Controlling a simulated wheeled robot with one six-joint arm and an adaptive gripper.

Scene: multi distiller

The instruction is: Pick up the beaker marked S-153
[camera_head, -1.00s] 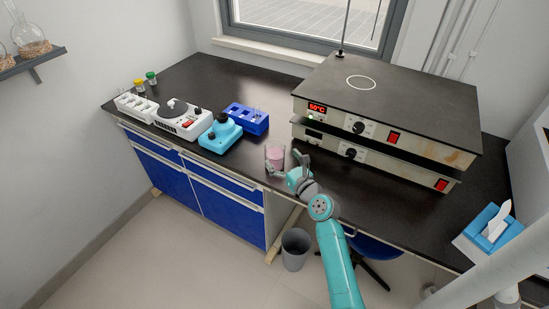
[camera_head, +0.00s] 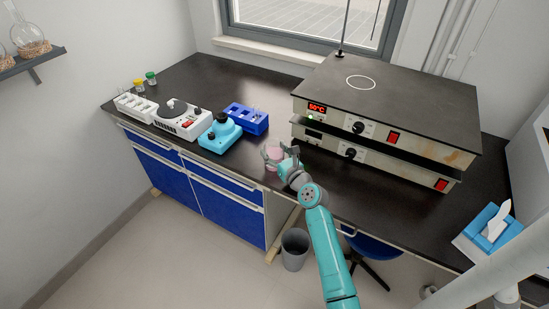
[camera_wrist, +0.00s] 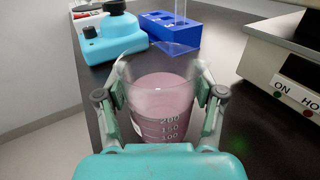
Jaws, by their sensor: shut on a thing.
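The beaker (camera_wrist: 160,105) is clear glass with pink liquid and white volume marks, 100 to 200. It stands upright between the fingers of my gripper (camera_wrist: 160,98) in the wrist view. The fingers are shut on it from both sides. In the head view the beaker (camera_head: 273,154) is at the front part of the dark bench, with my gripper (camera_head: 280,155) around it. No S-153 label is readable in either view. I cannot tell whether its base touches the bench.
A blue tube rack (camera_head: 248,119) and a turquoise device (camera_head: 219,133) stand to the left. Two stacked hot plates (camera_head: 385,110) stand to the right, the upper one reading 50°C. A white device (camera_head: 181,121) is farther left. The bench's front edge is close to the beaker.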

